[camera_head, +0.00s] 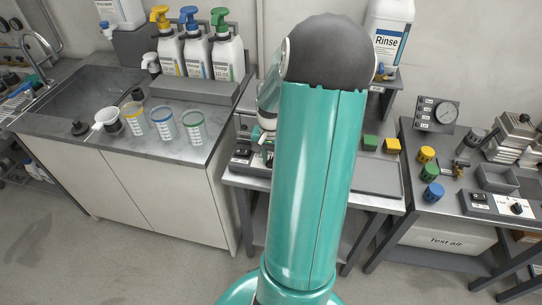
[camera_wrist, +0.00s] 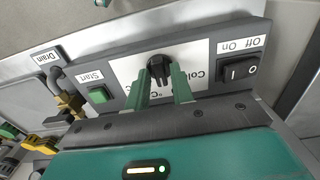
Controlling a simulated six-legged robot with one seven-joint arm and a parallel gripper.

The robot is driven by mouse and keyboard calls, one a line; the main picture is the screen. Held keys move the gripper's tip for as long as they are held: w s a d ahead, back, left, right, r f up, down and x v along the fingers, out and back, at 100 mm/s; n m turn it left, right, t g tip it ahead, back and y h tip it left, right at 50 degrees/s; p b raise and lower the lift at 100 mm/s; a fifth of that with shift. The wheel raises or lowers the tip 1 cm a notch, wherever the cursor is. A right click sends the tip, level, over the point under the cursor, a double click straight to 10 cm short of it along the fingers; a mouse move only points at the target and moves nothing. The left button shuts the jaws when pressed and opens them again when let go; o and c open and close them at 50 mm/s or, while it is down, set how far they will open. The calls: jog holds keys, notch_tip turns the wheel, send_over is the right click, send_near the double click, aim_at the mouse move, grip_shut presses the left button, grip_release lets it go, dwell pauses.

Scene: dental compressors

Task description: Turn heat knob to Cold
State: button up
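In the wrist view the black heat knob (camera_wrist: 159,67) sits on a white label plate on a grey control panel (camera_wrist: 118,62). The labels appear upside down. "Cold" is readable to the right of the knob, partly behind a finger, with "°C" below it. My gripper (camera_wrist: 162,76) has its two green fingers apart, one on each side of the knob. I see a gap between the fingers, but cannot tell whether either touches the knob. In the head view my teal arm hides the knob and most of my gripper.
A green Start button (camera_wrist: 97,95) and a black Off/On rocker switch (camera_wrist: 238,70) flank the knob. A Drain label (camera_wrist: 46,57) is near a yellow-handled fitting (camera_wrist: 70,104). In the head view, green and yellow blocks (camera_head: 391,145) lie right of my arm.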

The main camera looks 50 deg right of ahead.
grip_shut()
jog(key=shift+n, duration=0.4)
jog(key=n, duration=1.1)
dwell(0.4)
jog(key=shift+o, duration=1.7)
grip_release()
